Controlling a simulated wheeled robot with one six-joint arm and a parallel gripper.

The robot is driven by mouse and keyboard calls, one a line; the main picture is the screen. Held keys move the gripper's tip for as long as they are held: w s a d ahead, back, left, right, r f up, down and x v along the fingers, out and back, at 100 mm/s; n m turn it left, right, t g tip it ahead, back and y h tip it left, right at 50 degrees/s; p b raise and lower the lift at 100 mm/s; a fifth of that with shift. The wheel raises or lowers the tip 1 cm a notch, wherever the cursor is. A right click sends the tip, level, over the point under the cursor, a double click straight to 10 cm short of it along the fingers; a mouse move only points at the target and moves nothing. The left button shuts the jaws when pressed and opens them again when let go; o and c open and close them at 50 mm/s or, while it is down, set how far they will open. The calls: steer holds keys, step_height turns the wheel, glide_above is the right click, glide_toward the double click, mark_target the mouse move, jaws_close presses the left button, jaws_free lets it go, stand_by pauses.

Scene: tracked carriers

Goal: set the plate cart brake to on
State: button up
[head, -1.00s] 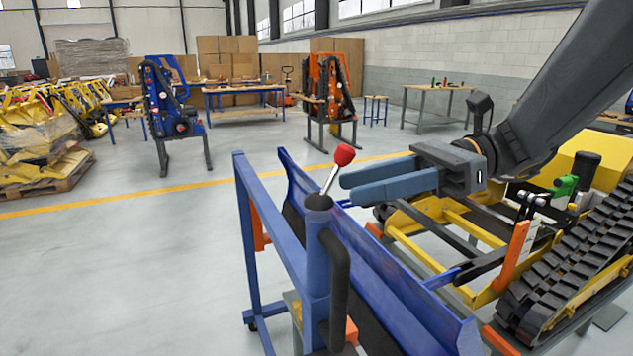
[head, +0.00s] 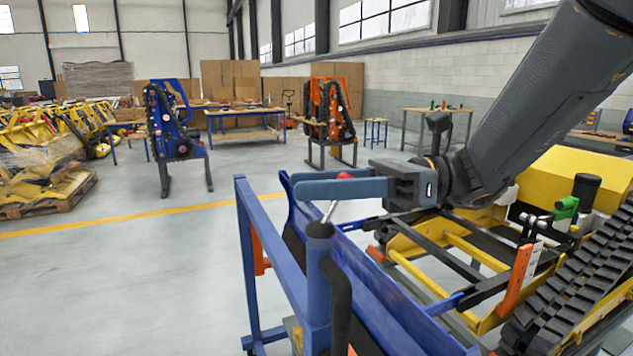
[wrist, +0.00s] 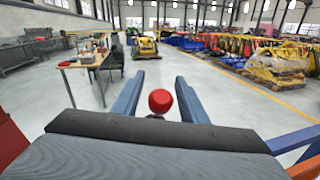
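The brake lever is a metal rod with a red knob (head: 345,175) on a dark cap atop a blue post of the plate cart (head: 318,275). The rod leans up and to the right. My gripper (head: 295,187) is at the knob's height, its blue fingers reaching left past it; the near finger hides most of the knob in the head view. In the wrist view the red knob (wrist: 160,101) sits between the two spread fingers, with visible gaps on both sides. My gripper is open and not clamped on the knob.
A black handle (head: 338,300) curves beside the post. A yellow tracked carrier (head: 560,185) with black tracks stands at the right. Blue cart rails run below my gripper. Open floor lies to the left; workbenches (head: 245,118) stand farther back.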

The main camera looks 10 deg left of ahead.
jaws_close()
